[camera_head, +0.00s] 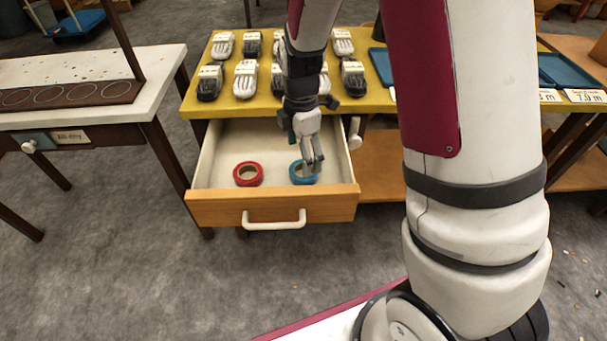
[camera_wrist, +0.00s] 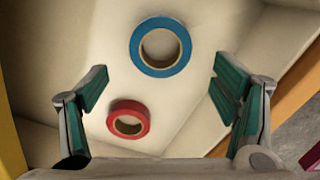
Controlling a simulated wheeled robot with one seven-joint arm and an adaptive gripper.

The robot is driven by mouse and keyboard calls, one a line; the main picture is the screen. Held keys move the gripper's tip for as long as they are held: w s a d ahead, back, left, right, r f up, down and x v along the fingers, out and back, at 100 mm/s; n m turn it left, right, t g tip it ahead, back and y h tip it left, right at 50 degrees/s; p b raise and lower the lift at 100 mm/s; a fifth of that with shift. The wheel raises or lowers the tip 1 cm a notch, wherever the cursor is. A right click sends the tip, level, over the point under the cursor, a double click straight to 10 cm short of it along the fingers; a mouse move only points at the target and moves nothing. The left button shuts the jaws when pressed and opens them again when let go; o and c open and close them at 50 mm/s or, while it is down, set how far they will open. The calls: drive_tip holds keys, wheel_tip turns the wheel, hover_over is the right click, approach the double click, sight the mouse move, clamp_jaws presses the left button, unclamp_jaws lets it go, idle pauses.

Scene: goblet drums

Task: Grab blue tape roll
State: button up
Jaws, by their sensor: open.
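The blue tape roll (camera_head: 303,175) lies flat in the right part of an open drawer (camera_head: 205,207). My gripper (camera_head: 315,162) is over the drawer and partly covers the blue roll in the head view. In the wrist view the blue tape roll (camera_wrist: 137,48) lies between and beyond the open fingers, near the top of the picture. Nothing is between my gripper's fingertips (camera_wrist: 155,82). The fingers have green pads and do not appear to touch the roll. A red tape roll (camera_head: 248,184) lies flat left of the blue one; it also shows in the wrist view (camera_wrist: 117,118).
The drawer has a wooden front with a white handle (camera_head: 273,225). A yellow tabletop (camera_head: 195,102) above it holds several bundled items (camera_head: 246,78) and a blue tray (camera_head: 381,66). A white-topped table (camera_head: 130,72) stands at left. The drawer floor between the rolls is clear.

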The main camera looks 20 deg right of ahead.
wheel_tip(320, 180, down, 6)
drive_tip(key=shift+d+r+b, duration=0.1)
drive_tip(key=shift+r+b, duration=0.05)
drive_tip(key=shift+b, duration=0.95)
drive_tip(key=shift+r, duration=0.1)
drive_tip(key=c, duration=1.2)
